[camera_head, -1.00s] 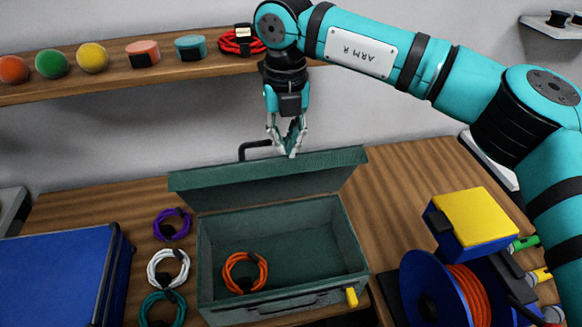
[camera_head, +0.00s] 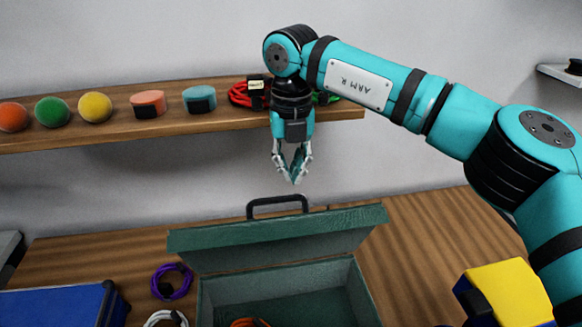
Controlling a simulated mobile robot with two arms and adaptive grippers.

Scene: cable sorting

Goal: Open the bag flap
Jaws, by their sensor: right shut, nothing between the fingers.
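The bag is a dark green case on the wooden table, with its flap (camera_head: 290,240) raised and tilted back at the rear. A black handle (camera_head: 277,202) stands up behind the flap's upper edge. The open body (camera_head: 357,290) is cut off by the bottom of the view. An orange cable (camera_head: 250,323) lies inside and is mostly out of view. My right gripper (camera_head: 294,181) points down above the flap, shut and empty, apart from the flap and handle. My left gripper is not in view.
Purple (camera_head: 172,282) and white (camera_head: 166,318) cable coils lie left of the bag, near a blue case (camera_head: 60,306). A yellow-topped box (camera_head: 508,292) stands at right. A shelf (camera_head: 165,127) holding balls and cables runs behind my right gripper.

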